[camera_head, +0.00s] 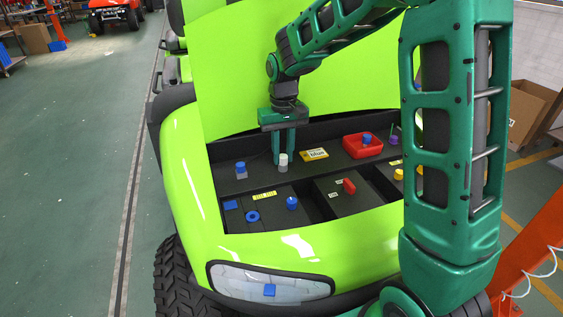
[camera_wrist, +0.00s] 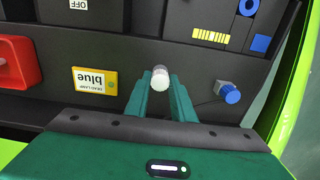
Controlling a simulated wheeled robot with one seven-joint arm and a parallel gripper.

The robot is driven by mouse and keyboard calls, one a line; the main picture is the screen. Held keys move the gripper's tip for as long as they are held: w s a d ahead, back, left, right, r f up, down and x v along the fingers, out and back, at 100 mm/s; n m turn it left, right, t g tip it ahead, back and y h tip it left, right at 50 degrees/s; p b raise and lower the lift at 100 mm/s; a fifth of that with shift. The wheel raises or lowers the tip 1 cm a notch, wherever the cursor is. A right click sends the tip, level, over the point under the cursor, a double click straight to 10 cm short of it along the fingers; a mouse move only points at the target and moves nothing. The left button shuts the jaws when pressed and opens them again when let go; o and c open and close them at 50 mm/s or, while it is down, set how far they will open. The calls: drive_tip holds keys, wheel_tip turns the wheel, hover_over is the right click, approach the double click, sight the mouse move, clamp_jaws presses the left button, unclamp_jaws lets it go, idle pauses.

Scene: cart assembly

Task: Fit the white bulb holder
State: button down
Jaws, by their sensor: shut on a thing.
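The white bulb holder (camera_head: 283,158), a small white cap on a grey base, is between the fingertips of my gripper (camera_head: 285,158) at the black shelf (camera_head: 230,185) in the open green cart front. In the wrist view the holder (camera_wrist: 160,77) stands between the two green fingers (camera_wrist: 160,90), which close on it. Its lower end is partly hidden, and I cannot tell whether it touches the shelf or a socket.
A blue-capped part (camera_head: 240,168) stands left of my gripper. A yellow "blue" label (camera_head: 314,154) and a red box (camera_head: 362,146) with a blue knob lie to the right. A blue ring (camera_head: 252,216) and a blue knob (camera_head: 292,203) are in front. The green hood rises behind.

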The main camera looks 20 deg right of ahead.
sight(283, 156)
drive_tip(key=shift+r, duration=2.25)
drive_tip(key=shift+s, duration=0.1)
